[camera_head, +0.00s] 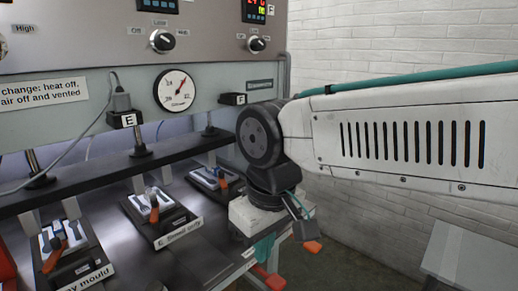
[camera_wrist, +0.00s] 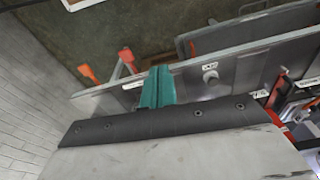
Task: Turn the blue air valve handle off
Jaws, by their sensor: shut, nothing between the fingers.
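I cannot make out a blue air valve handle in either view. My gripper (camera_head: 263,250) hangs below its white body at the right end of the bench, partly hidden. Its teal fingers are shut and empty. I cannot tell whether the fingers touch the edge.
Orange-capped parts (camera_wrist: 127,58) stick out past the bench edge. Several moulds (camera_head: 152,205) stand on the bench. A grey box (camera_head: 460,255) stands at lower right, with open floor between.

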